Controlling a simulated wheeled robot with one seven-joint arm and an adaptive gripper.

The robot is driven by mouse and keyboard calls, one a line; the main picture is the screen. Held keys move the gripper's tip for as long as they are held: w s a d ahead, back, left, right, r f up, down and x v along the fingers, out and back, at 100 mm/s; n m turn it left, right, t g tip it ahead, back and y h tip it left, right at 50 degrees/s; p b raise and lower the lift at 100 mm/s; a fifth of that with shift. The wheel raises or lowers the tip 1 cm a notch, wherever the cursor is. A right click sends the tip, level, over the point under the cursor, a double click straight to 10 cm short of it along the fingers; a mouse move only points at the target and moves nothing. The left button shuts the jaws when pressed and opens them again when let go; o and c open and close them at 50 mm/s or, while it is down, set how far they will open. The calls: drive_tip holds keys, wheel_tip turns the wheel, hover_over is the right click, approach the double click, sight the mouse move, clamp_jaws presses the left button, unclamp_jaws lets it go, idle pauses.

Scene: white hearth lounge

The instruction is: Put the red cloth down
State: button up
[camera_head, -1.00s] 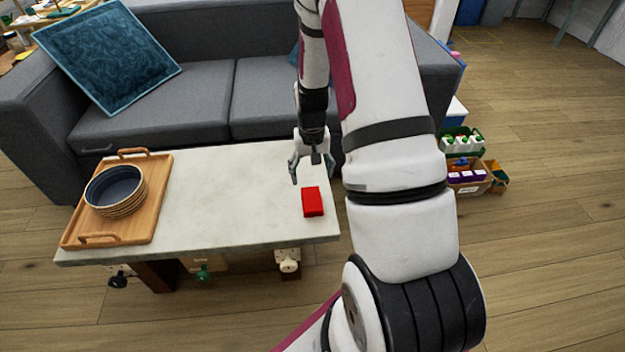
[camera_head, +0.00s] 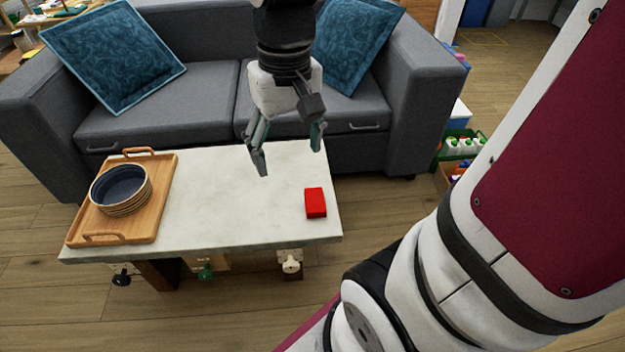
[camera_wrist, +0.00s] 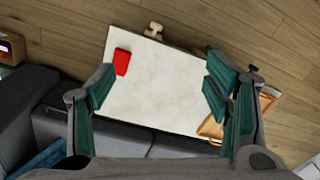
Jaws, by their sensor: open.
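The red cloth (camera_head: 315,203) is a small folded red block. It lies on the white tabletop (camera_head: 225,205) near its right edge in the head view. It also shows in the wrist view (camera_wrist: 122,61), near the table's upper left corner. My gripper (camera_head: 290,158) is open and empty, above the back part of the table, apart from the cloth.
A wooden tray (camera_head: 161,203) with a stack of dark blue bowls (camera_head: 121,190) stands on the table's left end. A grey sofa (camera_head: 205,98) with blue cushions (camera_head: 113,57) is behind the table. Bottles in a green crate (camera_head: 455,148) stand on the floor at right.

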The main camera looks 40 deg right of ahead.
drive_tip(key=s+a+r+n, duration=0.1)
drive_tip(key=s+a+r, duration=0.1)
drive_tip(key=s, duration=0.6)
drive_tip(key=s+a+r+n, duration=0.1)
drive_tip(key=s+a+r, duration=0.1)
drive_tip(key=s, duration=0.6)
drive_tip(key=shift+s+a+n, duration=0.2)
drive_tip(key=shift+a+n, duration=0.1)
drive_tip(key=shift+a, duration=0.2)
wheel_tip(320, 180, up, 26)
drive_tip(key=t+p, duration=0.4)
drive_tip(key=p, duration=2)
drive_tip(key=shift+d+r+p, duration=0.15)
drive_tip(key=shift+d+p, duration=0.05)
drive_tip(key=shift+p, duration=0.15)
drive_tip(key=shift+w, duration=0.1)
